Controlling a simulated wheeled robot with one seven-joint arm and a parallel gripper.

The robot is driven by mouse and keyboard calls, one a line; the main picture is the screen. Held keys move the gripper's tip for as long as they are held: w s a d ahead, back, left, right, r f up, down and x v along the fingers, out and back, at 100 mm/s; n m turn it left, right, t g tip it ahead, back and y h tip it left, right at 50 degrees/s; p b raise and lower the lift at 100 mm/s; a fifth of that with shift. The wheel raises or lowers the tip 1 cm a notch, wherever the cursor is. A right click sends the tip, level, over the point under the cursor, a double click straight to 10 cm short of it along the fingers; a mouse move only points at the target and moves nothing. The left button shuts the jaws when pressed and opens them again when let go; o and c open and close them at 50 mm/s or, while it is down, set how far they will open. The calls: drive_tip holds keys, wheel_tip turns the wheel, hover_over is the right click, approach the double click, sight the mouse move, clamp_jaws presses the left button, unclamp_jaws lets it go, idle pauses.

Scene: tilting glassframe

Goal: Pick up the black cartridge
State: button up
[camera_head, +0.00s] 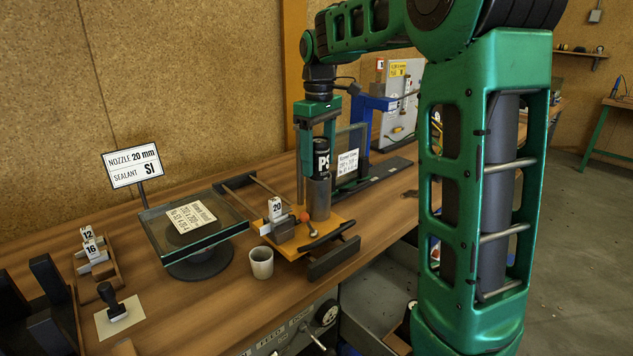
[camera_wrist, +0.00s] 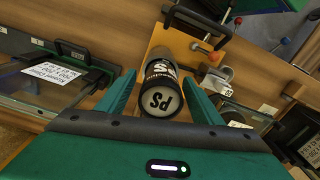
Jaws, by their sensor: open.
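The black cartridge (camera_head: 321,154), marked PS, stands upright in a grey metal cylinder (camera_head: 319,196) on a yellow-orange board (camera_head: 330,232). In the wrist view, the cartridge (camera_wrist: 161,101) shows its light round end, also lettered PS, between my fingers. My gripper (camera_head: 316,160) points down from above with one finger on either side of the cartridge. In the wrist view, my gripper (camera_wrist: 159,82) is open, with narrow gaps beside the cartridge. The cartridge's lower part is hidden inside the cylinder.
A small block tagged 20 (camera_head: 276,210) and a red ball knob (camera_head: 305,216) sit close beside the cylinder. A white cup (camera_head: 261,262) stands in front. A glass frame (camera_head: 190,226) is at left; another labelled pane (camera_head: 347,164) stands behind.

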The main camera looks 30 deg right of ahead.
clamp_jaws()
drive_tip(key=shift+r, duration=0.1)
idle(0.3)
wheel_tip(320, 180, up, 18)
idle(1.0)
idle(0.3)
